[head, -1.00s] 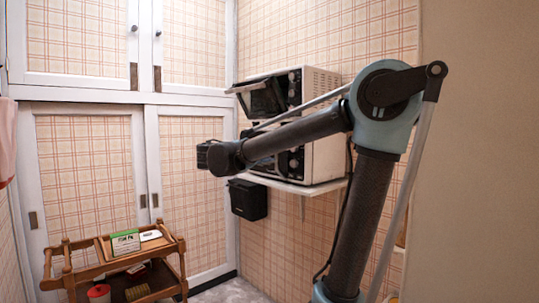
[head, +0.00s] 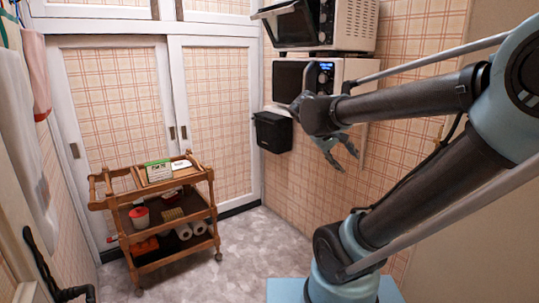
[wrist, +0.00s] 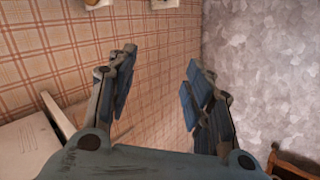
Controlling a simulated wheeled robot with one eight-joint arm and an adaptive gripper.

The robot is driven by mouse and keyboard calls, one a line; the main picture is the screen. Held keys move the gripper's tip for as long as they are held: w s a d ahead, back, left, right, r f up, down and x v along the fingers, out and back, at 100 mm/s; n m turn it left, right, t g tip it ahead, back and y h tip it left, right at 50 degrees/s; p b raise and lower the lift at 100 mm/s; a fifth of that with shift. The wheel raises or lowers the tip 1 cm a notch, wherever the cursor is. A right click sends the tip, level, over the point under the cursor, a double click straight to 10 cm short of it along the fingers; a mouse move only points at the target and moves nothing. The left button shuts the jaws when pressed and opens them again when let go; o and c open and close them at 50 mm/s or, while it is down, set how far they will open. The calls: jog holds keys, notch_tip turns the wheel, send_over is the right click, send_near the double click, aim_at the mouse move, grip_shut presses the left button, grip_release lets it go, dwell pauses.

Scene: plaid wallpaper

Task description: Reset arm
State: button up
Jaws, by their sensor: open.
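My gripper (head: 343,160) shows in the head view at the end of my blue and dark arm, pointing down and right in front of the plaid wall. Its two fingers are spread and nothing is between them. In the wrist view the gripper (wrist: 163,62) is also open and empty, with plaid wall and grey floor beyond it. My forearm reaches across from the right and hides part of the lower white oven (head: 348,72).
An upper white oven (head: 350,25) has its door hanging open. A black box (head: 272,132) is on the wall below. A wooden cart (head: 170,248) carrying several items stands at left. The grey floor (head: 255,235) between cart and arm is clear. Towels (head: 25,130) hang at far left.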

jog(key=s+a+f+m+y, duration=0.1)
jog(key=s+a+f+y, duration=0.1)
jog(key=s+f, duration=0.2)
jog(key=s+a+f+m+y, duration=0.1)
jog(key=s+a+f+y, duration=0.1)
jog(key=f, duration=0.5)
jog(key=s+a+f+m+g+y, duration=0.1)
jog(key=s+a+f+y, duration=0.1)
jog(key=s+f, duration=0.3)
jog(key=shift+s+f+y, duration=0.15)
jog(key=shift+s+y, duration=0.75)
jog(key=shift+s, duration=0.05)
jog(key=shift+a, duration=0.1)
jog(key=shift+w+f, duration=0.2)
jog(key=shift+w, duration=0.2)
jog(key=c, duration=0.3)
jog(key=shift+a, duration=0.1)
